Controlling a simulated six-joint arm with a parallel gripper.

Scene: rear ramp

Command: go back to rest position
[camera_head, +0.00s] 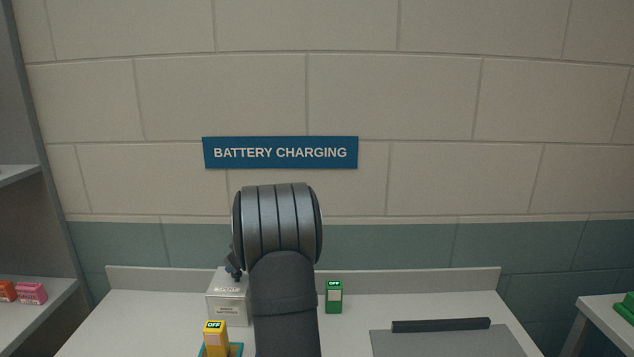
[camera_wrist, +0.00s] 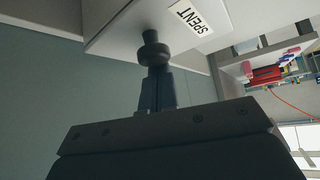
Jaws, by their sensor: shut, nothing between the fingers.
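My gripper (camera_head: 233,268) shows only in part in the head view, as a small dark shape low beside my arm, over the back of a pale box (camera_head: 228,303). My arm hides the right side of this box. In the wrist view my gripper (camera_wrist: 158,88) has its blue-grey fingers together, pointing toward a white surface with a label reading SPENT (camera_wrist: 188,18). A dark round knob-like piece (camera_wrist: 152,48) shows at the fingertips. I cannot tell whether it touches the fingers or the white surface.
The box stands on a white bench (camera_head: 150,315). A yellow device (camera_head: 215,341) marked OFF sits in front, a green device (camera_head: 334,297) marked OFF to the right. A grey plate (camera_head: 440,342) with a dark bar (camera_head: 440,325) lies farther right. Shelving (camera_head: 38,310) stands left.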

